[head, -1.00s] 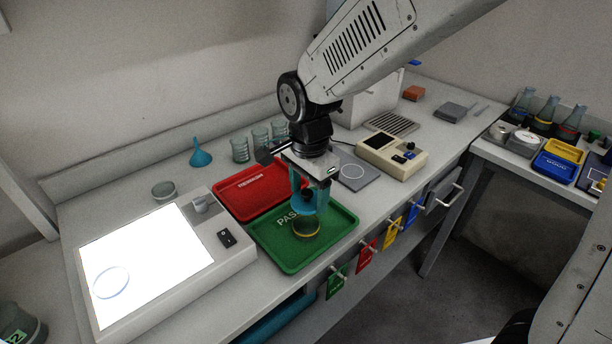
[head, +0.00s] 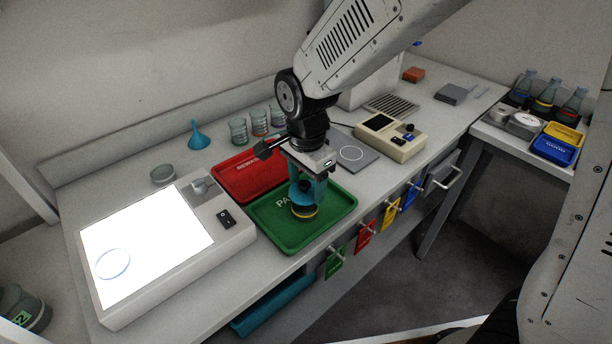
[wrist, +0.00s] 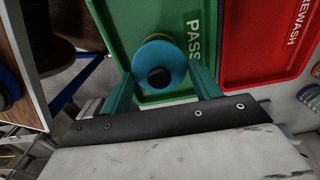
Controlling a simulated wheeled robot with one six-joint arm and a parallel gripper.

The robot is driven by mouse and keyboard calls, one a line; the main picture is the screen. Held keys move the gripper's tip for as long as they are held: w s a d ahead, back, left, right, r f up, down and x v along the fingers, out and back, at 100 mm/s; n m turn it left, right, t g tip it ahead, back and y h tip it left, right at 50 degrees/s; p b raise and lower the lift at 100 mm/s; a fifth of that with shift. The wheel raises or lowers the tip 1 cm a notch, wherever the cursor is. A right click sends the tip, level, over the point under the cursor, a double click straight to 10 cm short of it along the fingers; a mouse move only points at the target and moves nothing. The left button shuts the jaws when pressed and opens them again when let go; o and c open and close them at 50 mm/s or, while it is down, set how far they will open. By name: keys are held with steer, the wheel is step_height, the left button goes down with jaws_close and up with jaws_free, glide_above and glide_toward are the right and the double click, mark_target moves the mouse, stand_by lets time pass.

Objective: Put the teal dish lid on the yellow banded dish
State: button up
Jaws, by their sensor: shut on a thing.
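The teal dish lid (wrist: 172,62) is a round disc with a dark knob, between the teal fingers of my gripper (wrist: 162,82) in the wrist view. My gripper (head: 306,192) is shut on the lid and points down over the green PASS tray (head: 332,222). The yellow banded dish (head: 304,213) is on that tray, directly below the lid. In the wrist view a rim of the dish (wrist: 157,37) shows past the lid's far edge. The lid is very close to the dish; I cannot tell whether they touch or whether it is seated.
A red REWASH tray (head: 243,186) lies behind the green tray. A lit panel box (head: 238,236) stands to the left. A grey plate with a white ring (head: 363,160) and a beige instrument (head: 410,143) are to the right. Beakers (head: 238,131) and a teal funnel (head: 198,138) stand behind.

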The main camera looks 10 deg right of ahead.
mark_target(306, 191)
steer(key=shift+f, duration=1.65)
steer(key=o, duration=1)
steer(key=shift+o, duration=0.2)
step_height(306, 191, up, 8)
steer(key=shift+f, duration=0.15)
